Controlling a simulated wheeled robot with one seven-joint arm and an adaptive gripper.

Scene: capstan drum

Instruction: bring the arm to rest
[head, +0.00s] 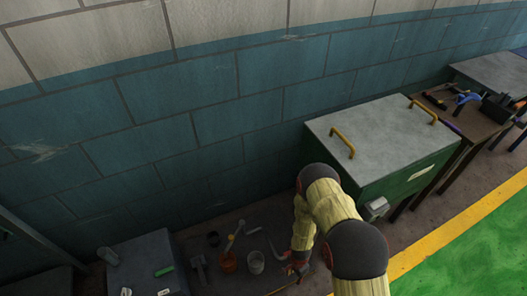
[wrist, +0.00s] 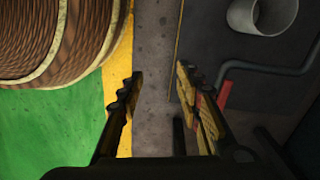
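My gripper (wrist: 160,75) shows in the wrist view with its two dark, ridged fingers apart and nothing between them. Grey floor and the edge of a dark surface show in the gap. In the head view my pale yellow arm with black joints reaches down, and my gripper (head: 298,268) is small and partly hidden beside the low dark table (head: 225,285). A large ribbed brown drum (wrist: 60,35) shows at the upper left of the wrist view, apart from the fingers.
A bent grey bar (wrist: 270,68), a grey can (wrist: 262,14) and a red piece (wrist: 224,94) lie close to the right finger. A green chest (head: 385,150) with yellow handles stands beside my arm. A tool bench (head: 465,130) stands at the right. Green floor (head: 480,250) is open.

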